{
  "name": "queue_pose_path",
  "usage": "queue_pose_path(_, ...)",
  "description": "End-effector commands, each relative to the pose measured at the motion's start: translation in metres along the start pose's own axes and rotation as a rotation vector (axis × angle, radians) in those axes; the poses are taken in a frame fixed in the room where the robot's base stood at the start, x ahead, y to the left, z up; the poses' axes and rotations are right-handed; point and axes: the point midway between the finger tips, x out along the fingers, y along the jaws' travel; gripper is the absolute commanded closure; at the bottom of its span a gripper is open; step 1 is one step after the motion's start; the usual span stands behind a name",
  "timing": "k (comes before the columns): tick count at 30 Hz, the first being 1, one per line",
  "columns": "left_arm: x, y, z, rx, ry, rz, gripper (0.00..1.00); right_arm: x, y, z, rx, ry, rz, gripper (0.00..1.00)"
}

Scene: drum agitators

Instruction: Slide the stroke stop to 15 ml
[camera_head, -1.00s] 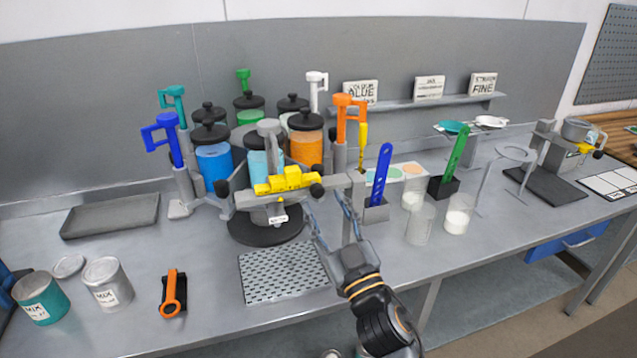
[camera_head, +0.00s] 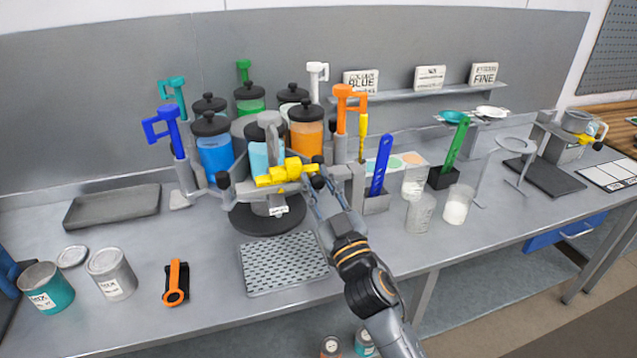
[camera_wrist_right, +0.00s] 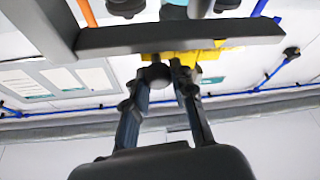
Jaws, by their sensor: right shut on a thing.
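The yellow stroke stop (camera_head: 285,172) sits on the grey bar in front of the drum turntable, with a dark knob at its right end. My right gripper (camera_head: 314,172) reaches up from the front and is shut at that end of the stop. In the right wrist view, my fingers (camera_wrist_right: 165,75) close around the dark knob (camera_wrist_right: 155,75), below the yellow block (camera_wrist_right: 195,50) and the grey bar (camera_wrist_right: 180,35). Scale marks and the 15 ml position cannot be read. My left gripper is not in view.
The turntable carries several colored drums, including blue (camera_head: 215,158) and orange (camera_head: 306,137). Below the stop is a perforated tray (camera_head: 283,266). To the right stand a blue strip (camera_head: 379,168) in a holder and clear cups (camera_head: 420,212). An orange tool (camera_head: 175,283) and cans lie left.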

Motion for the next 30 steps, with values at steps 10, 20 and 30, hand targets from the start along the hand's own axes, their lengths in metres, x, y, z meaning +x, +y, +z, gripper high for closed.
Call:
queue_pose_path(10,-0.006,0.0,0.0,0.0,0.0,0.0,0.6,-0.003,0.031,0.007,-0.003,-0.002,0.001,1.0)
queue_pose_path(20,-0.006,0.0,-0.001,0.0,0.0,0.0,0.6,-0.003,0.035,0.009,-0.003,-0.002,0.004,0.74)
queue_pose_path(30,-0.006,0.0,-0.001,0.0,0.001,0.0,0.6,-0.003,0.034,0.008,-0.001,-0.001,0.002,0.52)
